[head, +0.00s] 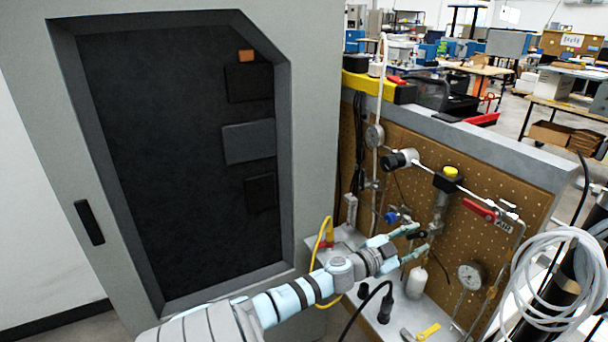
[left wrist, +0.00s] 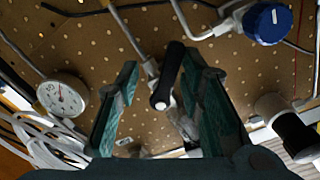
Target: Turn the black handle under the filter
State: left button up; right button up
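The black handle (left wrist: 166,72) is a short lever on the pipework. In the head view the handle (head: 416,235) is small and partly hidden by the fingertips of my left gripper (head: 412,242), which is open at the board. A metal cylinder (head: 439,208), which looks like the filter, stands just above the handle under a black block with a yellow knob (head: 451,171). My right gripper is not in view.
A blue knob (head: 391,217) sits close left of the handle. A red lever (head: 479,209), a black-and-white knob (head: 400,158) and a gauge (head: 470,275) are nearby. A white cylinder (head: 416,283) stands below. Coiled white tubing (head: 550,285) hangs at right. A grey cabinet (head: 315,130) borders the left.

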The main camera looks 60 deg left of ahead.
pick_arm(q)
jog(key=n, duration=0.2)
jog(key=d+n, duration=0.1)
jog(key=n, duration=0.2)
jog(key=shift+d+f, duration=0.15)
jog(key=s+b, duration=0.1)
jog(key=s, duration=1.4)
jog(key=s+a+f+n+g+y, duration=0.1)
jog(key=s+a+f+g+y, duration=0.2)
jog(key=a+f, duration=0.4)
jog(key=s+a+f+n+g+y, duration=0.1)
jog(key=s+a+f+g+y, duration=0.3)
jog(key=f, duration=0.7)
jog(key=s+a, duration=0.2)
jog(key=a, duration=0.1)
jog(key=shift+s+a+f+n+g+p, duration=0.2)
jog(key=shift+s+n+g+p, duration=0.05)
jog(key=shift+n+g+p, duration=0.05)
